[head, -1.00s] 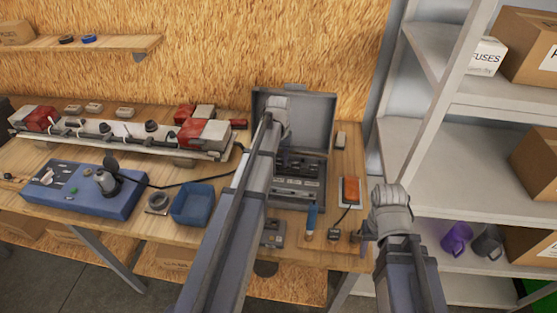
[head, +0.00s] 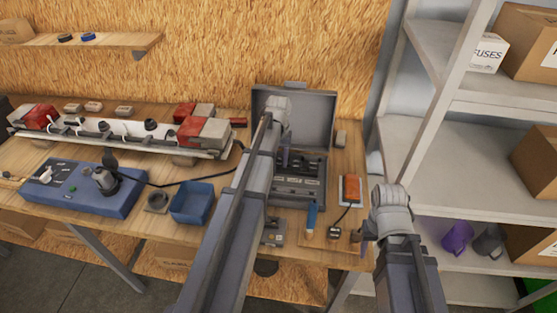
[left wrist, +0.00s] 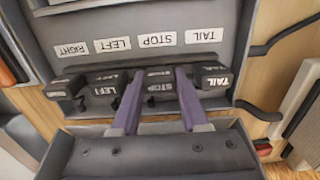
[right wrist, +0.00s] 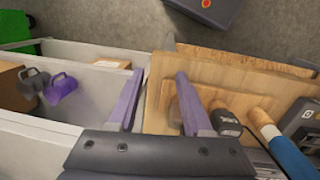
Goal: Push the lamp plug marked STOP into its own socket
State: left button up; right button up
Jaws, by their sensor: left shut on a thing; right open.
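The black plug marked STOP (left wrist: 160,82) is in the left wrist view, between the purple fingers of my left gripper (left wrist: 158,100), which is shut on it. It lines up with the white STOP label (left wrist: 157,41) on the grey socket panel (left wrist: 225,15). How deep it sits is hidden. Plugs marked TAIL (left wrist: 216,78), LEFT (left wrist: 102,90) and RIGHT (left wrist: 56,90) stand in the same row. In the head view, my left gripper (head: 286,157) is over the open grey case (head: 322,120). My right gripper (right wrist: 160,108) is open and empty near the bench's right edge.
A blue-handled tool (head: 311,216), an orange lamp (head: 350,188) and a small black plug (head: 334,232) lie right of my left arm. A blue tray (head: 192,203) and blue unit (head: 80,190) stand left. Shelving (head: 440,160) borders the bench on the right.

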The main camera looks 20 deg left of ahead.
aim_at(278, 159)
pick_arm(q)
jog(key=o, duration=1.2)
jog(key=shift+o, duration=0.2)
jog(key=shift+r, duration=0.1)
pick_arm(e)
jog(key=shift+r, duration=0.1)
pick_arm(q)
notch_tip(278, 159, up, 7)
jog(key=p, duration=0.7)
pick_arm(e)
notch_tip(278, 159, up, 7)
pick_arm(q)
jog(key=shift+f, duration=0.2)
pick_arm(e)
jog(key=shift+f, duration=0.2)
